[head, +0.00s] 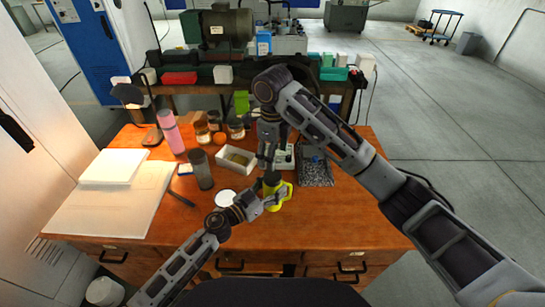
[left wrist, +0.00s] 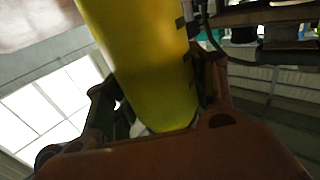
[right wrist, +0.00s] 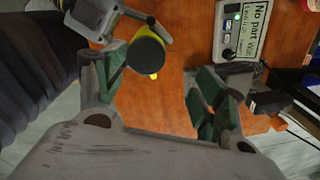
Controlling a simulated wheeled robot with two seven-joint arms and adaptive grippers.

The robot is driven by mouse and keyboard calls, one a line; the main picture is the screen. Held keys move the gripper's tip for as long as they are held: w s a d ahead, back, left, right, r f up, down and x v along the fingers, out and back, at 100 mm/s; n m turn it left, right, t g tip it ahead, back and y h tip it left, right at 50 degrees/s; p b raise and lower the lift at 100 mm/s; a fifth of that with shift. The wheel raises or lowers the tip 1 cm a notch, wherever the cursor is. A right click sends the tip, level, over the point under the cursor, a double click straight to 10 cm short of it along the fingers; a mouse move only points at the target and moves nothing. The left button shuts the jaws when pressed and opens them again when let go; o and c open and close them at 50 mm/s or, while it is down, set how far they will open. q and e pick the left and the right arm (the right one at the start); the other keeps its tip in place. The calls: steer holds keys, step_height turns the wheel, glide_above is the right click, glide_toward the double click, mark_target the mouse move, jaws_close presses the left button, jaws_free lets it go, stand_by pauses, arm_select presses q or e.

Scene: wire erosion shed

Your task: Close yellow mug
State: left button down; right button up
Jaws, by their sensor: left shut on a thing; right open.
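The yellow mug (head: 284,194) stands near the front middle of the wooden desk. My left gripper (head: 266,203) is shut on it from the left; the mug's yellow side fills the middle of the left wrist view (left wrist: 145,65). A dark round lid (right wrist: 147,54) covers the mug's top in the right wrist view, and shows dark green in the head view (head: 271,178). Whether it is fully seated cannot be told. My right gripper (right wrist: 163,88) is open and empty above the mug, its left finger beside the lid in its own view; it points down in the head view (head: 267,162).
A white control box (right wrist: 240,30) stands close behind the mug. A white tray (head: 235,160), a dark tumbler (head: 201,170), a pink bottle (head: 171,132) and a white disc (head: 226,197) lie leftward. A speckled dark pad (head: 316,172) lies right. The desk's right front (head: 350,215) is clear.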

steer(key=w+d+r+t+h, duration=0.2)
steer(key=w+d+r, duration=0.1)
steer(key=d+r, duration=0.15)
steer(key=s+f+n, duration=0.1)
steer(key=n, duration=0.7)
steer(key=s+a+f+n+g, duration=0.1)
steer(key=n, duration=0.7)
steer(key=s+a+f+n+g+y, duration=0.1)
steer(key=n, duration=0.8)
steer(key=shift+s+a+f, duration=0.1)
steer(key=shift+s+f, duration=0.2)
steer(key=shift+f, duration=0.1)
steer(key=n, duration=0.3)
steer(key=shift+s+a+f, duration=0.1)
steer(key=shift+s+a, duration=0.05)
steer(key=shift+a, duration=0.05)
steer(key=n, duration=0.6)
steer(key=shift+s+a+n, duration=0.25)
steer(key=shift+a+n, duration=0.1)
steer(key=shift+n, duration=0.05)
steer(key=n, duration=0.6)
steer(key=shift+s+a+g+y, duration=0.15)
steer(key=shift+a+g+y, duration=0.15)
steer(key=shift+y, duration=0.1)
steer(key=n, duration=0.6)
steer(key=shift+a+n, duration=0.25)
steer(key=shift+n, duration=0.05)
steer(key=n, duration=0.7)
